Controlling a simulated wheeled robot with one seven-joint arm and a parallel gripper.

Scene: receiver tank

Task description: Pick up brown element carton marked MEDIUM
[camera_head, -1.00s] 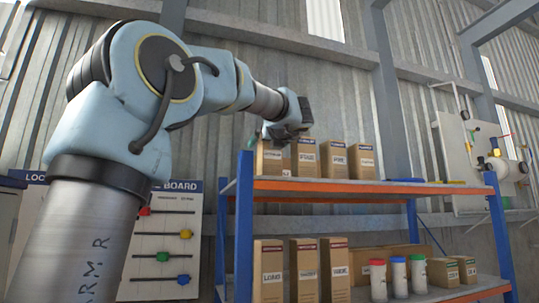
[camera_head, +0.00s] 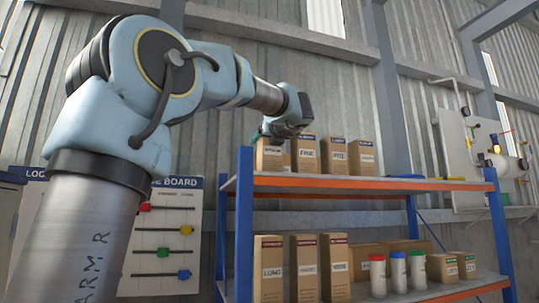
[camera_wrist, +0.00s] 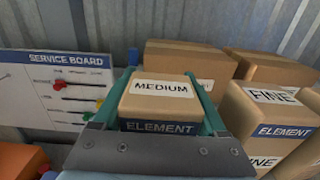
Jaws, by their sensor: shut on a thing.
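The brown carton marked MEDIUM (camera_wrist: 160,100) sits between the two green fingers of my gripper (camera_wrist: 163,84) in the wrist view. Its top label reads MEDIUM, and a dark blue ELEMENT band crosses its near face. My gripper is shut on it, with one finger along each side. In the head view the carton (camera_head: 269,157) is at the left end of the upper shelf, under my gripper (camera_head: 272,136). I cannot tell whether its base touches the shelf.
A carton marked FINE (camera_head: 306,156) stands just right, with more cartons beside it on the blue-and-orange rack (camera_head: 370,185). Cartons also stand close by in the wrist view (camera_wrist: 185,60). The lower shelf holds tall cartons and capped bottles (camera_head: 398,272). A service board (camera_wrist: 65,90) is left.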

